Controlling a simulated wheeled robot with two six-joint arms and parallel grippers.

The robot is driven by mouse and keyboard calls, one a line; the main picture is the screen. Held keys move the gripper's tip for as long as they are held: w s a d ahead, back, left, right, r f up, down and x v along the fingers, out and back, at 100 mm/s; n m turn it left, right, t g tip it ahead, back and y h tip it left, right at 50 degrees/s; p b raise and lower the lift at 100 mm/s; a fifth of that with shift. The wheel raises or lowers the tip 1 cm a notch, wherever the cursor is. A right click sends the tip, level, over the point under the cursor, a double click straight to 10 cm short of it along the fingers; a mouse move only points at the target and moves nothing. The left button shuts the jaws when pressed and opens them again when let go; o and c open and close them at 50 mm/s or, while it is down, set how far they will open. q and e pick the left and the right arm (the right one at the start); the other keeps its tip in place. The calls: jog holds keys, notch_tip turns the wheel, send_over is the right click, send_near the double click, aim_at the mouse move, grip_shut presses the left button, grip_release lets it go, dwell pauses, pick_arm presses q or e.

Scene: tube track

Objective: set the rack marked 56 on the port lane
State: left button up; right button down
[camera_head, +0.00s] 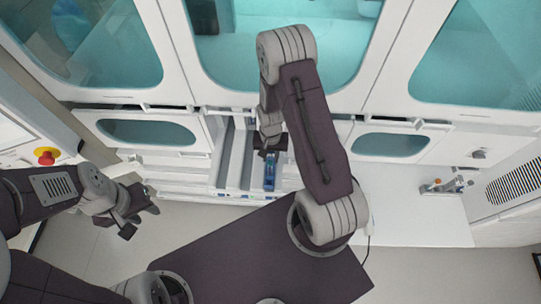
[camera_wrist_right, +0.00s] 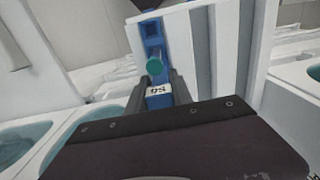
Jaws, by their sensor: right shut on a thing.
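The blue rack (camera_wrist_right: 152,40) has a white label that reads 56, turned upside down in the right wrist view, and a round teal-green cap. My right gripper (camera_wrist_right: 158,82) is shut on its labelled end, one dark finger on each side. In the head view the rack (camera_head: 270,178) points toward the front edge of the track unit (camera_head: 232,165), at the right of its long grey and white lanes. I cannot tell whether it rests on a lane or hangs just above. My left gripper (camera_head: 141,213) is open and empty, left of the unit.
A red emergency button (camera_head: 46,155) on a yellow base is at the far left. A white bench (camera_head: 415,215) at the right is mostly bare, with a small fixture (camera_head: 440,186) at its back. White cabinet walls with teal windows stand behind the lanes.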

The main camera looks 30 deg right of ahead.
jog(key=shift+f, duration=0.35)
jog(key=shift+f+b, duration=0.15)
jog(key=shift+b, duration=0.15)
jog(key=shift+f, duration=0.2)
jog(key=c, duration=1.1)
grip_release()
jog(key=shift+o, duration=0.2)
jog(key=shift+r, duration=0.1)
notch_tip(320, 180, up, 9)
jog(key=shift+f+b, duration=0.1)
jog(key=shift+b, duration=0.55)
